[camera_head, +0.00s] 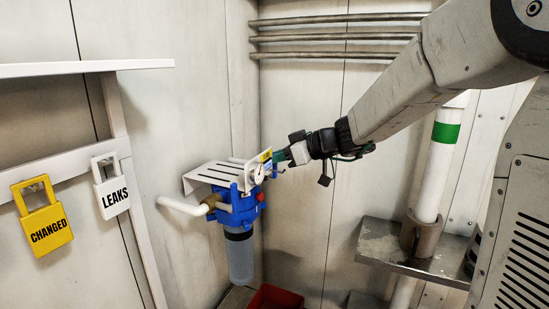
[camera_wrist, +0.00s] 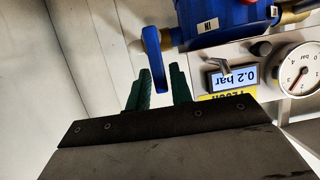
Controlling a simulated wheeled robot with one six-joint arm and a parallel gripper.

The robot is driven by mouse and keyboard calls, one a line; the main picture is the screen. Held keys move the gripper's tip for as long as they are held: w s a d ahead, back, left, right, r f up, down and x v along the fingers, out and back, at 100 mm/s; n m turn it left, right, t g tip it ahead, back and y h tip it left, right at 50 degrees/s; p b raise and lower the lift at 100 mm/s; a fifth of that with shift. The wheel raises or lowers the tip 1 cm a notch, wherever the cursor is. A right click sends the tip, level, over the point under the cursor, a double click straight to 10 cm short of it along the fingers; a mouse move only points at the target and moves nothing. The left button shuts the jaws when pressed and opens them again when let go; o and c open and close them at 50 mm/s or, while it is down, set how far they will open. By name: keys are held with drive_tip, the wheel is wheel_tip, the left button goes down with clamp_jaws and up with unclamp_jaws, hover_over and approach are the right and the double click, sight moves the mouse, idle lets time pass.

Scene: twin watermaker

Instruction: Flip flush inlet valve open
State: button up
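The blue valve lever (camera_wrist: 154,55) hangs down in the wrist view, left of a blue housing (camera_wrist: 225,20) marked "IN". It probably belongs to the flush inlet valve, though its own label is not readable. My gripper (camera_wrist: 160,80) has two green fingers apart, with the lever's lower end appearing between them. Small gaps seem to show on both sides, and contact cannot be told. In the head view my gripper (camera_head: 277,156) reaches in from the right to the panel above the blue filter head (camera_head: 236,208); the lever is not clear there.
A display (camera_wrist: 233,77) reading 0.2 bar and a round gauge (camera_wrist: 299,70) sit close right of my fingers. A white slotted bracket (camera_head: 212,176) and white pipe (camera_head: 180,206) are left of the gripper. Yellow (camera_head: 42,222) and white (camera_head: 112,190) tags hang at left. A red bin (camera_head: 275,298) is below.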

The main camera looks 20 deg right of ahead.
drive_tip(key=shift+c, duration=0.3)
clamp_jaws()
drive_tip(key=shift+w+d, duration=0.1)
drive_tip(key=w+d+f+m+g+y, duration=0.2)
drive_tip(key=f+m+y, duration=0.3)
drive_tip(key=m, duration=0.8)
drive_tip(key=shift+w+d+g+y, duration=0.3)
drive_tip(key=shift+w+d+y, duration=0.35)
drive_tip(key=shift+y, duration=0.35)
drive_tip(key=shift+f, duration=0.1)
drive_tip(key=shift+o, duration=0.3)
unclamp_jaws()
